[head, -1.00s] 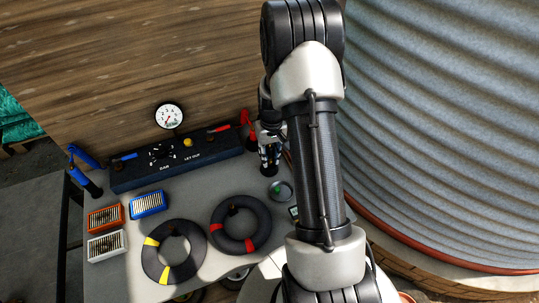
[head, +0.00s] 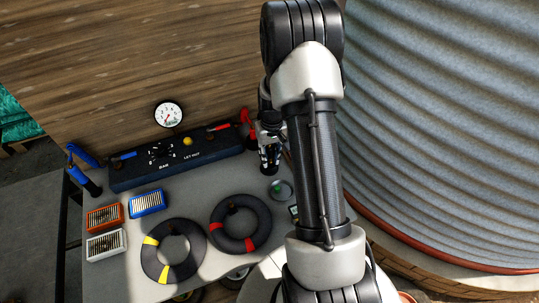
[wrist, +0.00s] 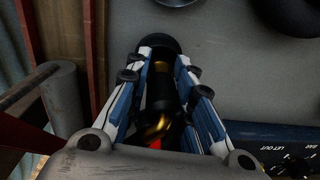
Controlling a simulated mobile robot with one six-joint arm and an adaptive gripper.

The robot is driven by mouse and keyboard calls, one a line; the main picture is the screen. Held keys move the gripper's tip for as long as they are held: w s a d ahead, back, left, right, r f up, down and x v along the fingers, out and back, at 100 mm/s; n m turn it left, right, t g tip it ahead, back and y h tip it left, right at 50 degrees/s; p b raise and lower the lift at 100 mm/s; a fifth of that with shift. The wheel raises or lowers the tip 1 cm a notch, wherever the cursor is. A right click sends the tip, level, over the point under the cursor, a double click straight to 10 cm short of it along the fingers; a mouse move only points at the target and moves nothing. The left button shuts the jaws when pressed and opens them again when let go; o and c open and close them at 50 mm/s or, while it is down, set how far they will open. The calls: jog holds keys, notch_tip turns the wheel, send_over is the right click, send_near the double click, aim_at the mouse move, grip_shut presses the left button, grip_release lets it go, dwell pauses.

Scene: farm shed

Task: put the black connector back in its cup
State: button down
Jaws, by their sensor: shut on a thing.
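The black connector (wrist: 158,95), with a brass ring and a brass bent end, lies between the blue-and-white fingers of my gripper (wrist: 165,58), which are shut on it. A dark round shape (wrist: 158,45), likely the cup, shows at the fingertips, beyond the connector's far end. I cannot tell whether the connector's end is inside it or only above it. A red part (wrist: 154,143) shows at the connector's near end. In the head view my gripper (head: 269,152) points down at the table's back right, beside the panel; there the connector and cup are mostly hidden.
A dark panel (head: 180,166) with a gauge (head: 169,115) stands along the back. Blue (head: 146,204), orange (head: 104,217) and white (head: 106,245) boxes and two black rings (head: 240,215) lie on the table. A small dish (head: 281,190) is near my gripper. A corrugated tank (head: 450,130) stands right.

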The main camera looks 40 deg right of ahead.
aim_at(269, 164)
jog(key=shift+f+b, duration=0.3)
jog(key=shift+f, duration=0.25)
jog(key=shift+s+a+f+b, duration=0.15)
jog(key=shift+s+f+b, duration=0.1)
jog(key=shift+f+b, duration=0.15)
jog(key=shift+s+a+f+b, duration=0.1)
jog(key=shift+s+f+b, duration=0.2)
jog(key=shift+f, duration=0.2)
dwell(0.3)
jog(key=shift+s+a+f+b, duration=0.1)
jog(key=shift+a+f+b, duration=0.05)
jog(key=shift+f+b, duration=0.6)
dwell(0.3)
jog(key=shift+w+d+f, duration=0.25)
jog(key=shift+w+f, duration=0.3)
jog(key=shift+w, duration=0.05)
jog(key=shift+s+r, duration=0.15)
jog(key=c, duration=1.1)
grip_release()
jog(key=o, duration=0.8)
jog(key=shift+w+d+r, duration=0.1)
jog(key=shift+w+r, duration=0.1)
